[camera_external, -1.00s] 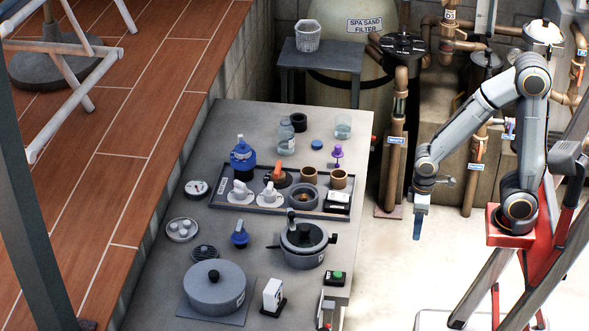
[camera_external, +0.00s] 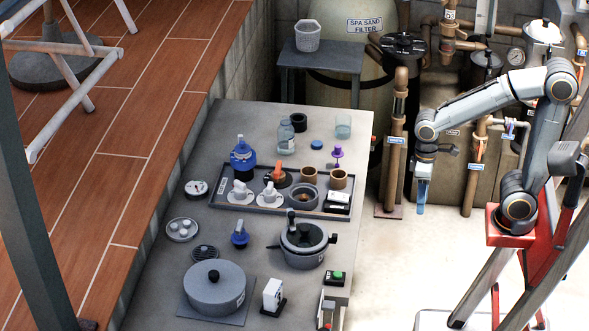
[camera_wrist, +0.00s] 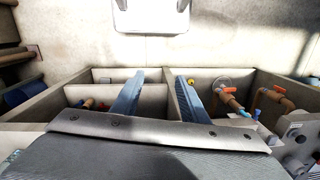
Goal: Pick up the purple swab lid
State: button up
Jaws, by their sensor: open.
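The purple swab lid (camera_external: 337,151) is a small purple piece standing near the back right of the grey table (camera_external: 240,118), just behind the dark tray, in the external view. My gripper (camera_external: 421,205) hangs pointing down to the right of the table, clear of its edge and well apart from the lid. In the wrist view my gripper (camera_wrist: 160,92) shows two blue fingers spread apart with nothing between them. The lid cannot be made out in the wrist view.
Beside the lid are a blue cap (camera_external: 316,145), a clear beaker (camera_external: 343,127) and a brown cup (camera_external: 339,179) in the tray (camera_external: 233,205). A bottle (camera_external: 286,138) stands further left. An upright pipe (camera_external: 395,150) rises between the table and my arm.

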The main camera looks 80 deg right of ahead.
jog(key=w+d+m+t+y, duration=0.3)
jog(key=w+m+y, duration=0.2)
jog(key=w+m, duration=0.3)
jog(key=w+d+m+t+y, duration=0.2)
jog(key=w+m+t+y, duration=0.35)
jog(key=m, duration=0.55)
jog(key=m+t+h, duration=0.5)
jog(key=m+t, duration=0.4)
jog(key=m, duration=0.3)
send_near(335, 153)
notch_tip(335, 153, up, 5)
jog(key=f, duration=0.3)
jog(key=shift+w+a, duration=0.35)
jog(key=shift+a, duration=0.05)
jog(key=shift+w+f, duration=0.1)
jog(key=shift+f, duration=0.4)
jog(key=x, duration=0.6)
jog(key=shift+f+p, duration=0.1)
jog(key=shift+p, duration=0.25)
jog(key=shift+f+p+x, duration=0.15)
jog(key=shift+p+x, duration=0.25)
jog(key=shift+x, duration=1.05)
jog(key=shift+f+p+x, duration=0.1)
jog(key=shift+p+x, duration=0.3)
jog(key=shift+x, duration=1.1)
jog(key=shift+d, duration=0.1)
jog(key=c, duration=0.8)
